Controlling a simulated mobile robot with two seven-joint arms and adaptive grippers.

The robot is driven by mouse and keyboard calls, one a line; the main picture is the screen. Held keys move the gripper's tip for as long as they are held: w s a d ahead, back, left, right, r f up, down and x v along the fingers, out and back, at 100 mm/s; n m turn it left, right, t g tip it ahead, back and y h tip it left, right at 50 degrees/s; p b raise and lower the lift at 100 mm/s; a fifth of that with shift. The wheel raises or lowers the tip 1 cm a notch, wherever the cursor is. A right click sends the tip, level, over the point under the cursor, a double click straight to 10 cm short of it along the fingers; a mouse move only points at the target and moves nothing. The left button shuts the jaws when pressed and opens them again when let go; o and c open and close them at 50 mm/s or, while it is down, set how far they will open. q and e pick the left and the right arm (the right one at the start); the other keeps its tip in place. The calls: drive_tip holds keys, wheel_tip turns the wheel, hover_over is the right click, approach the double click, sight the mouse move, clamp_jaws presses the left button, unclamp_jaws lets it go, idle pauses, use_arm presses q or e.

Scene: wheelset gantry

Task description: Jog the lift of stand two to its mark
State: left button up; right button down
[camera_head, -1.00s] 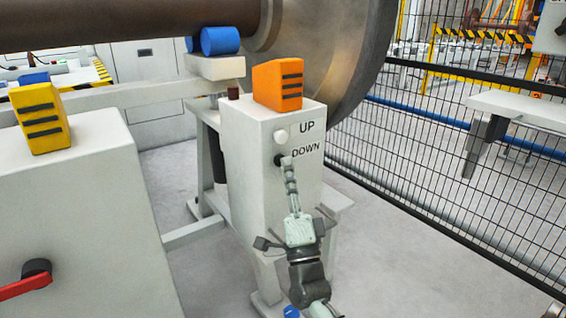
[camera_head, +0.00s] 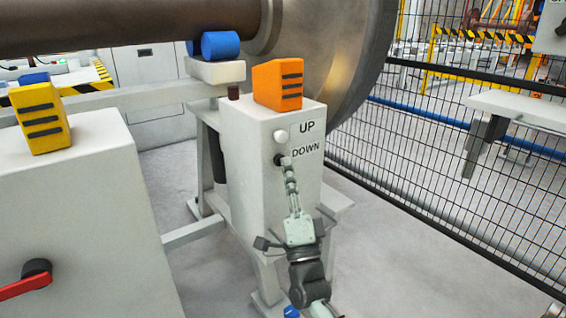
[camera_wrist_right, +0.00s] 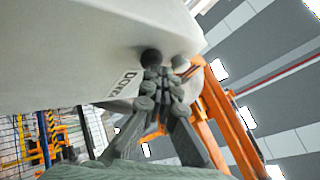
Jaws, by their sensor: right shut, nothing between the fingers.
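The grey stand box (camera_head: 245,150) carries a white UP button (camera_head: 281,136) and a black DOWN button (camera_head: 279,160), with an orange ribbed block (camera_head: 278,84) on top. My right gripper (camera_head: 287,163) is shut and empty, its fingertips at the DOWN button. In the right wrist view, the fingertips (camera_wrist_right: 160,74) overlap the lower edge of the black button (camera_wrist_right: 151,56), with the white button (camera_wrist_right: 180,63) beside it; whether they press it I cannot tell. The lift's blue roller (camera_head: 221,46) on a pale block (camera_head: 216,71) sits under the brown axle (camera_head: 120,22). My left gripper is not in view.
A large steel wheel (camera_head: 345,60) stands behind the box. A black mesh fence (camera_head: 440,170) runs along the right. A second grey box (camera_head: 75,210) with a yellow block (camera_head: 41,118) and red handle (camera_head: 25,285) stands left. Floor right of my gripper is clear.

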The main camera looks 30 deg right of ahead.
drive_tip(key=shift+h, duration=0.3)
idle(0.5)
drive_tip(key=shift+s+d+p, duration=0.1)
drive_tip(key=shift+s+p, duration=0.2)
drive_tip(key=shift+s, duration=0.6)
drive_tip(key=s+p, duration=0.1)
drive_tip(key=s, duration=0.4)
drive_tip(key=shift+d, duration=0.2)
idle(1.1)
